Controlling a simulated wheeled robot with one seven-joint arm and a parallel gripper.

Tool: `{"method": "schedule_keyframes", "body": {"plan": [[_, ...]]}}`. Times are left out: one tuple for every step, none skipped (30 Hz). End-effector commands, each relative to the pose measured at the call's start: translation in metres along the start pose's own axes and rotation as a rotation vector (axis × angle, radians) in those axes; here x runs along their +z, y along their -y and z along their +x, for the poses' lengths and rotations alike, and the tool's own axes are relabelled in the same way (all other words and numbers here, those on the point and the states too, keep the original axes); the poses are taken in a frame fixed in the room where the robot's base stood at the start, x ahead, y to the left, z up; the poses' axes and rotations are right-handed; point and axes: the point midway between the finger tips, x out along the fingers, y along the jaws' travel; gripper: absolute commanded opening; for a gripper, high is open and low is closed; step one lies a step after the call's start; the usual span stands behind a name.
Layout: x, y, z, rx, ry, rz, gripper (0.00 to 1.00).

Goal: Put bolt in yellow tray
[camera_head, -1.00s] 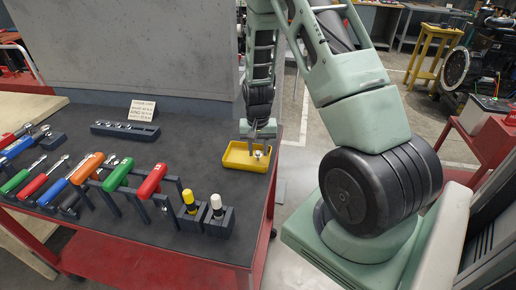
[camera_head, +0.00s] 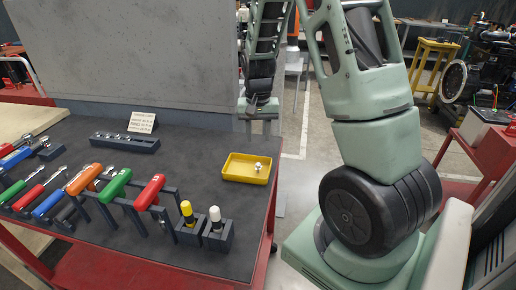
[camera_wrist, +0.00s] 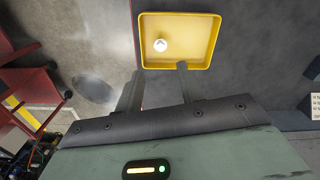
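The yellow tray (camera_head: 232,174) lies near the right edge of the dark table top. The bolt (camera_head: 258,167), small and silvery-white, is inside it toward the right end. In the wrist view the bolt (camera_wrist: 160,45) rests on the floor of the yellow tray (camera_wrist: 200,20), clear of the walls. My gripper (camera_head: 258,126) is above and behind the tray, apart from the bolt. In the wrist view my gripper (camera_wrist: 160,78) shows its two fingers spread with nothing between them; they overlap the tray's near edge in the picture.
A rack of coloured-handled tools (camera_head: 118,185) and two upright yellow and white tools (camera_head: 201,222) stand left and in front of the tray. A dark socket rail (camera_head: 125,142) and a sign (camera_head: 142,122) are at the back. A grey wall (camera_head: 150,55) rises behind.

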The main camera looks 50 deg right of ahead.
Motion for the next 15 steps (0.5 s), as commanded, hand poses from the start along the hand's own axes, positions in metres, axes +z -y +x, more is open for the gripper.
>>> {"method": "schedule_keyframes", "body": {"plan": [[0.000, 0.001, -0.006, -0.001, -0.002, -0.001, 0.38], [0.000, 0.001, -0.009, -0.001, -0.002, -0.001, 0.38], [0.000, 0.001, -0.012, -0.001, -0.002, -0.001, 0.38], [0.000, 0.001, -0.014, -0.001, -0.001, 0.000, 0.38], [0.000, 0.001, -0.015, -0.001, -0.001, 0.000, 0.38], [0.000, 0.001, -0.017, -0.001, 0.000, 0.000, 0.38], [0.000, 0.001, -0.017, -0.001, 0.000, 0.000, 0.38], [0.001, 0.002, -0.018, -0.002, 0.000, -0.004, 0.38], [0.004, 0.006, -0.019, -0.004, 0.001, -0.017, 0.38], [0.008, 0.011, -0.020, -0.008, 0.002, -0.034, 0.38], [0.015, 0.019, -0.022, -0.013, 0.004, -0.060, 0.38], [0.027, 0.034, -0.027, -0.023, 0.005, -0.110, 0.38], [0.039, 0.046, -0.030, -0.031, 0.009, -0.158, 0.38], [0.054, 0.061, -0.034, -0.041, 0.011, -0.214, 0.38], [0.080, 0.081, -0.041, -0.054, 0.016, -0.305, 0.38]]}}
